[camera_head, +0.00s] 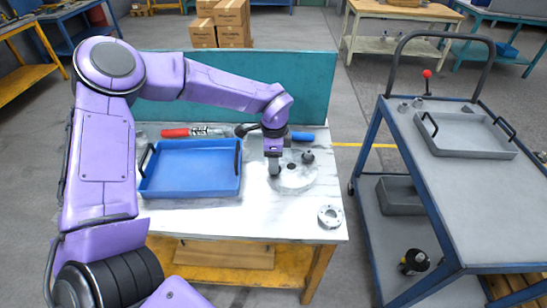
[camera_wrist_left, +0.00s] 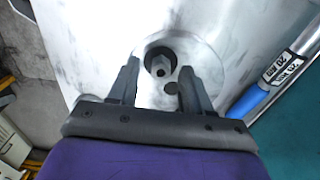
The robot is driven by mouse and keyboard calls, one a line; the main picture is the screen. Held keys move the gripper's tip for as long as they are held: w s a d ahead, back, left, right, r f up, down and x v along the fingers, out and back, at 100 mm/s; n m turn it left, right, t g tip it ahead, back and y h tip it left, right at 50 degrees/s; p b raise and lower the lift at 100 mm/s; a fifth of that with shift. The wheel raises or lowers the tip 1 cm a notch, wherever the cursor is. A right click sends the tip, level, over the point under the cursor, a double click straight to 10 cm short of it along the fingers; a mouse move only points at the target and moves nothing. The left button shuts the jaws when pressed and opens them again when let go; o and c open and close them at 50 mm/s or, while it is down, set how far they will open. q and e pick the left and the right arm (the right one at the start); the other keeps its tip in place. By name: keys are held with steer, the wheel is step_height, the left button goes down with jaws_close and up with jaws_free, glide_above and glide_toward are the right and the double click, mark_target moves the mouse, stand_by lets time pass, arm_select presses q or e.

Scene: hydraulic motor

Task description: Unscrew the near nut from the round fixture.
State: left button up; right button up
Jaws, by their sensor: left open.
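The round fixture (camera_head: 296,183) is a flat grey disc on the pale bench top, right of the blue tray. My left gripper (camera_head: 274,172) points down over its left near side. In the head view the gripper hides this nut. My right gripper is not in view.
A blue tray (camera_head: 190,194) fills the bench's left half. A red-handled wrench (camera_head: 175,132) and a blue-handled one (camera_head: 303,136) lie along the back, before a teal panel (camera_head: 318,90). A flanged ring (camera_head: 330,216) lies near the front right. A cart (camera_head: 450,180) stands right.

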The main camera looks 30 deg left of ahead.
arm_select(q)
steer(key=shift+w+f, duration=0.15)
steer(key=shift+f, duration=0.05)
stand_by(0.4)
jaws_close()
steer(key=shift+f+n+b, duration=0.2)
steer(key=shift+n+b, duration=0.1)
steer(key=shift+b, duration=0.4)
steer(key=n+b, duration=0.3)
steer(key=b, duration=0.1)
steer(key=shift+n, duration=0.3)
steer(key=shift+c, duration=1.9)
jaws_free()
steer(key=shift+s+r, duration=0.1)
steer(key=shift+s, duration=0.1)
steer(key=shift+o, duration=0.7)
steer(key=shift+r, duration=0.15)
